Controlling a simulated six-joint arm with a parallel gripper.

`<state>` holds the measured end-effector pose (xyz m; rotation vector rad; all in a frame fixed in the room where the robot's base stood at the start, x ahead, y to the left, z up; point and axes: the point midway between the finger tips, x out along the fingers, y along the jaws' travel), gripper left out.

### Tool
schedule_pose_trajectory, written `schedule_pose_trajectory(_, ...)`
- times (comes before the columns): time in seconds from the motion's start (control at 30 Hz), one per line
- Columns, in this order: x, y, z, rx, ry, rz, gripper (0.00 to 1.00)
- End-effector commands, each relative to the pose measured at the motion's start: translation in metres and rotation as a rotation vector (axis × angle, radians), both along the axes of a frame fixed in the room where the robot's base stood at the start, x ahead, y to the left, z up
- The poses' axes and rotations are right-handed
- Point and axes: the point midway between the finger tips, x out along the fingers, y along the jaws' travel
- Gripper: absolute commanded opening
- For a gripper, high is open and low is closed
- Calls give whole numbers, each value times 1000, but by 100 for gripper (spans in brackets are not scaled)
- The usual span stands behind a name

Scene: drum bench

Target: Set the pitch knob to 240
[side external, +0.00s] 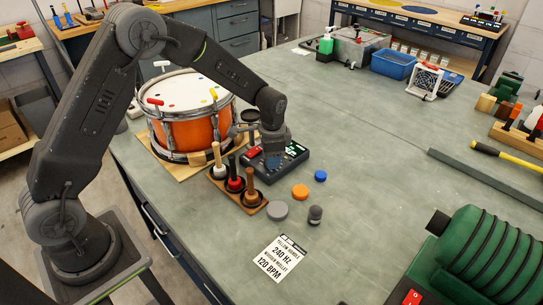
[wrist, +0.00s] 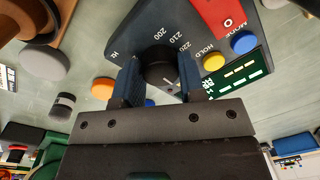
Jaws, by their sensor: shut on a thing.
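The pitch knob (wrist: 160,65) is black and round, on a dark grey control box (side external: 290,163). My gripper (wrist: 158,82), also in the side view (side external: 272,160), is shut on the knob, with one blue finger on each side. Scale marks 200, 210 and 220 and the letters Hz show around the knob in the wrist view; higher marks are hidden by a finger. A pale line shows on the knob's near side, but I cannot tell which number it marks. The green display (wrist: 240,78) is too small and tilted to read surely.
An orange drum (side external: 190,125) stands left of the box. A mallet rack (side external: 250,208) is in front. A card (side external: 281,259) reads yellow handle, 240 Hz, wooden mallet, 120 BPM. Yellow (wrist: 214,61) and blue (wrist: 243,42) buttons sit beside the knob. Loose pucks (side external: 300,191) lie right of it.

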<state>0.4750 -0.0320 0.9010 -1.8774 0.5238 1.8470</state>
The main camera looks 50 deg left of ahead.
Motion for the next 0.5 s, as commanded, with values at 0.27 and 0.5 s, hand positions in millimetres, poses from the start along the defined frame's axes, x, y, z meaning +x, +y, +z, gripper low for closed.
schedule_pose_trajectory(0.27,1,0,1,0,-1,168,13)
schedule_pose_trajectory(0.5,1,0,1,1,-2,249,13)
